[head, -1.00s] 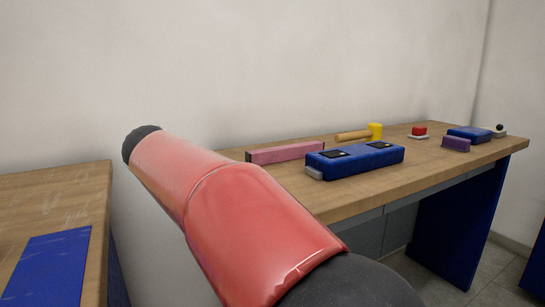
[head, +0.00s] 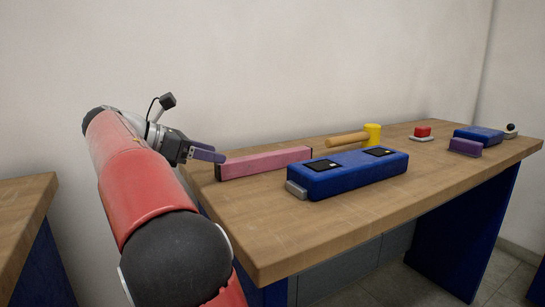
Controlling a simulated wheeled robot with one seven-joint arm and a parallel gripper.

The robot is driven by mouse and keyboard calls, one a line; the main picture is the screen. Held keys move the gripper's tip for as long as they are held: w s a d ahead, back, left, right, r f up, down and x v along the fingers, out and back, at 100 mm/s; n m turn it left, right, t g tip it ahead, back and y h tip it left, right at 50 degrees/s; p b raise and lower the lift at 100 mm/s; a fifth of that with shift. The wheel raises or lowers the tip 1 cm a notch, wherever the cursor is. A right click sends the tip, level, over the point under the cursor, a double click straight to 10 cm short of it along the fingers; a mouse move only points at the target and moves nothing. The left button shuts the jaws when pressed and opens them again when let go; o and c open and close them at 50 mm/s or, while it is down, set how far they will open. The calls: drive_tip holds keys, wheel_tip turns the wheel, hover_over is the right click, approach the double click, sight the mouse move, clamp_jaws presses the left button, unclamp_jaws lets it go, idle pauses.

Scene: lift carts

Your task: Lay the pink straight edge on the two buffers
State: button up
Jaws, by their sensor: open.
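The pink straight edge (head: 266,162) is a long bar lying on the wooden bench near its back left, close to the wall. In front of it and to the right lies a long blue block with two dark square pads on top, a left pad (head: 327,165) and a right pad (head: 379,152); these look like the two buffers, and nothing lies on them. My gripper (head: 222,157) is open and empty, just left of the straight edge's left end. Its fingers are seen from the side, so I cannot tell its exact distance or height there.
A yellow-headed mallet (head: 372,135) lies behind the blue block. A red button on a grey base (head: 423,132), a purple block (head: 465,147), a second blue block (head: 480,134) and a black-knobbed item (head: 510,129) stand farther right. Another wooden bench (head: 25,200) is at left.

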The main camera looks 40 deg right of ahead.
sight(235, 160)
drive_tip(key=b+x, duration=0.1)
drive_tip(key=x, duration=0.6)
drive_tip(key=shift+d+f, duration=0.25)
drive_tip(key=shift+c, duration=0.4)
clamp_jaws()
